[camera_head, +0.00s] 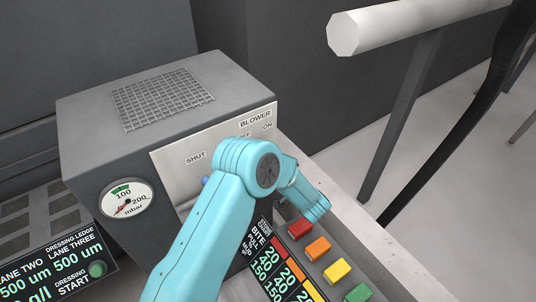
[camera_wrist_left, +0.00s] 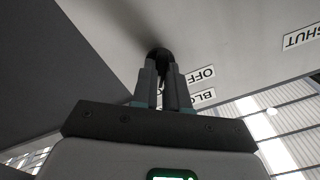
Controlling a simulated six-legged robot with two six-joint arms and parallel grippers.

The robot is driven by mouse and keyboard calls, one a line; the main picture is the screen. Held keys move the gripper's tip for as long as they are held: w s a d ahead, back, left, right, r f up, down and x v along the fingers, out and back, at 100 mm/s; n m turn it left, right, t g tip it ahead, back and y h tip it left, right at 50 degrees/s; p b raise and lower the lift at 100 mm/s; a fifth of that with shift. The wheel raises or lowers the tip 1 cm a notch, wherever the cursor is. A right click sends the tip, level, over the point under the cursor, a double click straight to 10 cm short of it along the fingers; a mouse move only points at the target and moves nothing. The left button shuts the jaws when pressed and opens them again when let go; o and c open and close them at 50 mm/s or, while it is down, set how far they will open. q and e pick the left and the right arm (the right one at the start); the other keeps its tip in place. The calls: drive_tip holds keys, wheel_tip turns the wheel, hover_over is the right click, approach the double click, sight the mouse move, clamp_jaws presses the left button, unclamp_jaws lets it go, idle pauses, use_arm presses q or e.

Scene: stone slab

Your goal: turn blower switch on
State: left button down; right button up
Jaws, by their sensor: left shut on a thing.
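The blower panel (camera_head: 180,160) is the pale plate on the front of a grey box, with the labels SHUT, OFF, ON and BLOWER. My left arm crosses in front of it in the head view and hides the switch and my left gripper there. In the left wrist view my left gripper (camera_wrist_left: 165,85) is shut on a dark, rounded switch knob (camera_wrist_left: 159,54) at the panel. The OFF label (camera_wrist_left: 197,76) is just right of the fingers, upside down. The switch's exact setting cannot be told. My right gripper is not in view.
The grey box (camera_head: 85,150) has a mesh top (camera_head: 160,98) and a pressure gauge (camera_head: 127,199). A row of coloured blocks (camera_head: 318,248) lies on the ledge at right. A dark sign with a green button (camera_head: 97,269) is at lower left. A pale rail (camera_head: 400,22) runs above right.

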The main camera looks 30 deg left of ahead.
use_arm(q)
drive_tip(key=shift+r+m, duration=0.1)
drive_tip(key=shift+m, duration=0.2)
idle(0.4)
drive_tip(key=c, duration=1.1)
unclamp_jaws()
drive_tip(key=shift+c, duration=0.2)
drive_tip(key=b+v, duration=0.2)
drive_tip(key=v, duration=1.4)
drive_tip(key=shift+d, duration=0.1)
